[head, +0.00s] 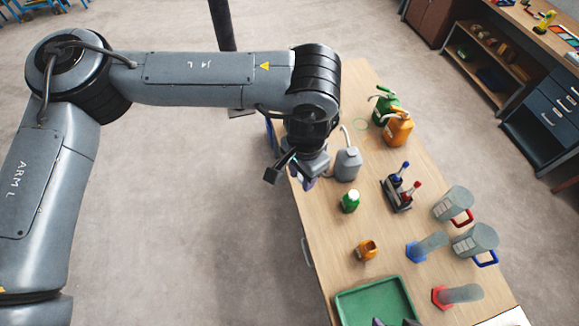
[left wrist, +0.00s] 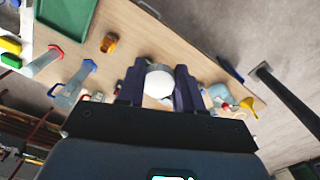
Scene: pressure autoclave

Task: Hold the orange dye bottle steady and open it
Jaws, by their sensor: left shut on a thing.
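My left gripper (head: 308,180) hangs at the table's left edge, beside the grey can. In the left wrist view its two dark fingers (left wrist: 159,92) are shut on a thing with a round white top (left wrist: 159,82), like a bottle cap. The body under it is hidden, so I cannot tell its colour. A small orange container (head: 367,250) stands apart on the table; it also shows in the left wrist view (left wrist: 108,42). A green bottle with a white cap (head: 350,201) stands nearer the gripper. Dark tips at the bottom edge of the head view may be my right gripper (head: 395,322).
A grey can (head: 347,165) stands close right of the left gripper. Orange (head: 398,127) and green (head: 383,106) cans stand at the back. A rack with blue and red handles (head: 398,190) and several grey tools stand right. A green tray (head: 377,305) lies in front.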

